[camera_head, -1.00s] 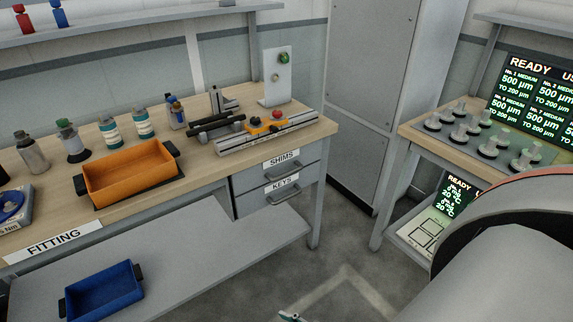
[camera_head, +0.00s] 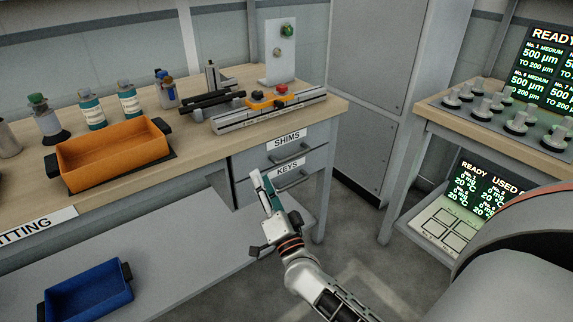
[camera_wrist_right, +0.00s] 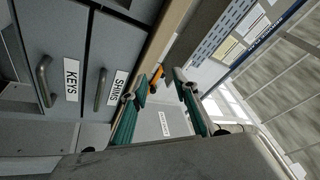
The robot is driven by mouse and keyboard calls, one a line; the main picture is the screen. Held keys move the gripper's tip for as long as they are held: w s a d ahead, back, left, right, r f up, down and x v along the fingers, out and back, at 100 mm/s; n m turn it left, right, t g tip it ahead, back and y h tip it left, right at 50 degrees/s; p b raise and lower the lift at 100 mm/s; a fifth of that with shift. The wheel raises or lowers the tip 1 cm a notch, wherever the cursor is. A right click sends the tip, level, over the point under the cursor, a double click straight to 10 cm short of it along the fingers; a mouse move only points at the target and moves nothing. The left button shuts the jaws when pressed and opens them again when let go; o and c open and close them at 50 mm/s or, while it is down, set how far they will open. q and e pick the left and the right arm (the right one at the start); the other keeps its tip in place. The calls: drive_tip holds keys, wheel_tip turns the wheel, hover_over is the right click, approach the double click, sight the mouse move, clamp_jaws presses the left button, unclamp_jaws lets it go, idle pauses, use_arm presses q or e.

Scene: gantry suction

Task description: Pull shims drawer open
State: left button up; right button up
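The shims drawer (camera_head: 310,149) is the upper of two grey drawers under the right end of the bench. It looks shut, with a bar handle (camera_head: 290,154) below its SHIMS label (camera_head: 287,140). In the right wrist view the handle (camera_wrist_right: 100,89) and label (camera_wrist_right: 118,87) show beside one finger. The keys drawer (camera_head: 315,170) is below, also shut. My right gripper (camera_head: 262,179) is left of and below the shims handle, in front of the cabinet. In the right wrist view its green-padded fingers (camera_wrist_right: 156,88) are apart and empty. My left gripper is not in view.
An orange tray (camera_head: 112,160) and a rail fixture (camera_head: 270,112) sit on the bench top (camera_head: 195,138). A blue tray (camera_head: 88,292) is on the lower shelf (camera_head: 180,262). A table leg (camera_head: 320,215) stands right of the drawers. A display table (camera_head: 480,140) is at the right.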

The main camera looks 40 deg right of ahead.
drive_tip(key=w+d+f+m+g+h+b, duration=0.35)
drive_tip(key=d+m+h, duration=0.25)
drive_tip(key=d+m, duration=0.2)
drive_tip(key=m+g+h+b, duration=0.2)
drive_tip(key=m+g+h, duration=0.15)
drive_tip(key=m, duration=0.35)
approach(294, 156)
drive_tip(key=w+d, duration=0.1)
drive_tip(key=w, duration=0.1)
drive_tip(key=shift+m+g, duration=0.3)
drive_tip(key=shift+g, duration=0.1)
drive_tip(key=shift+b+x, duration=0.85)
drive_tip(key=shift+x, duration=3.45)
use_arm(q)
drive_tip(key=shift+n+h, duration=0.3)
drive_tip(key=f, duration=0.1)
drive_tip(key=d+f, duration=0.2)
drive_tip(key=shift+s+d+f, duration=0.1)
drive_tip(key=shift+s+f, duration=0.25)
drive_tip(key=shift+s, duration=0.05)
use_arm(e)
drive_tip(key=shift+c, duration=0.5)
drive_tip(key=shift+s, duration=0.1)
clamp_jaws()
